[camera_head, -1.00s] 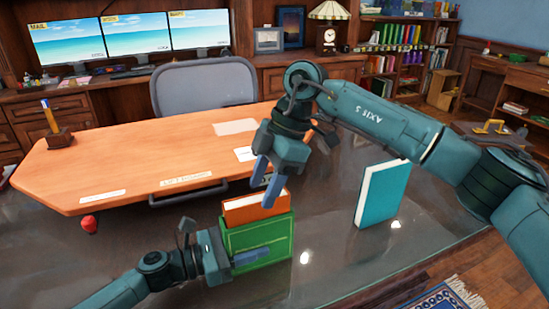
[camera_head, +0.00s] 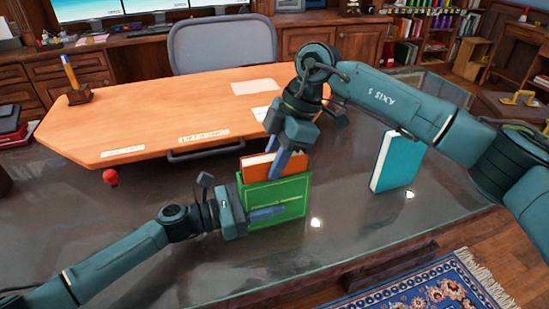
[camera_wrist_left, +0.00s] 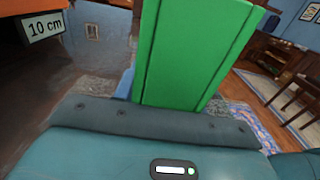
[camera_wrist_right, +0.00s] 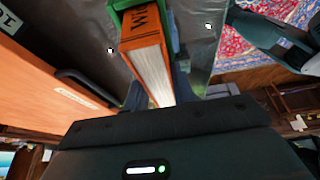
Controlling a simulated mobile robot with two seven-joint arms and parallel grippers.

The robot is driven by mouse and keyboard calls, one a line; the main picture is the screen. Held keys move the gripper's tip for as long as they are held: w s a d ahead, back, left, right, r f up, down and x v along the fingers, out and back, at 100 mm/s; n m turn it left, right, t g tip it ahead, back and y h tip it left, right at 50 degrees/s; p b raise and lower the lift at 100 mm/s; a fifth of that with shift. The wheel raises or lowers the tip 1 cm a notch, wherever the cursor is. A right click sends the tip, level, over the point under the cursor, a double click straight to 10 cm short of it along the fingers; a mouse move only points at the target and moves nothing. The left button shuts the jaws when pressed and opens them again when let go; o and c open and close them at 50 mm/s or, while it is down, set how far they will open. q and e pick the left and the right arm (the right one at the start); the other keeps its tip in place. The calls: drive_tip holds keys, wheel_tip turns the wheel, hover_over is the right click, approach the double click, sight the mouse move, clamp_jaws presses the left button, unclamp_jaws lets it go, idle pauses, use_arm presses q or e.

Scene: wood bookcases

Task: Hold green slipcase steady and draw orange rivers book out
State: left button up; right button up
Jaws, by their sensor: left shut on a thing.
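The green slipcase (camera_head: 292,200) stands upright on the dark glossy tabletop, and its side fills the middle of the left wrist view (camera_wrist_left: 190,50). The orange book (camera_head: 257,167) sits inside it, with its top part showing above the rim. In the right wrist view the book's lettered spine and pale page edges (camera_wrist_right: 155,72) show. My left gripper (camera_head: 268,213) is shut on the slipcase from the left, one finger across its front face. My right gripper (camera_head: 275,166) is open over the book's exposed top, its fingers at either side of the book; contact is unclear.
A teal book (camera_head: 397,162) stands upright to the right of the slipcase. An orange desk panel (camera_head: 165,115) with labels and a dark handle (camera_head: 205,152) lies behind. A small red ball (camera_head: 110,177) is at the left. Glass tabletop is clear in front.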

clamp_jaws()
drive_tip(key=shift+r, duration=0.1)
drive_tip(key=shift+r, duration=1.95)
drive_tip(key=shift+r, duration=0.15)
use_arm(q)
drive_tip(key=shift+f, duration=0.1)
use_arm(e)
drive_tip(key=shift+r, duration=1.75)
drive_tip(key=shift+r, duration=0.1)
drive_tip(key=shift+r, duration=1.75)
